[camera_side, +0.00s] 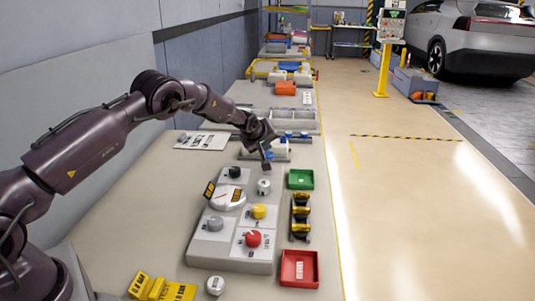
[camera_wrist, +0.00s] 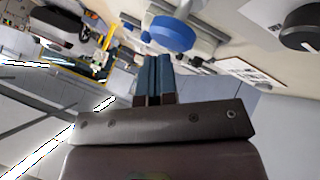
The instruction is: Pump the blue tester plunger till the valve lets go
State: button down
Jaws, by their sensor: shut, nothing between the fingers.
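The blue plunger, a round blue cap (camera_wrist: 172,34), shows in the wrist view just past my fingertips, on a pale grey tester body. My gripper (camera_wrist: 157,60) is shut and empty, its two dark blue fingers pressed side by side and pointing toward the cap. The cap appears slightly right of the fingertips; I cannot tell whether they touch it. In the side view my gripper (camera_side: 266,165) hangs tilted downward at the near side of the pale tester block (camera_side: 281,153). The wrist hides part of that block, and the valve's state cannot be made out.
A panel with yellow, red and grey knobs (camera_side: 235,240) lies nearer on the bench. A green tray (camera_side: 300,179), a black rack with yellow items (camera_side: 300,215) and a red tray (camera_side: 299,268) line the right edge. Grey bins (camera_side: 290,118) stand behind the tester.

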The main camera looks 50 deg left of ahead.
aim_at(265, 153)
jog(key=shift+r, duration=0.4)
jog(key=shift+r, duration=0.15)
jog(key=shift+r, duration=2.4)
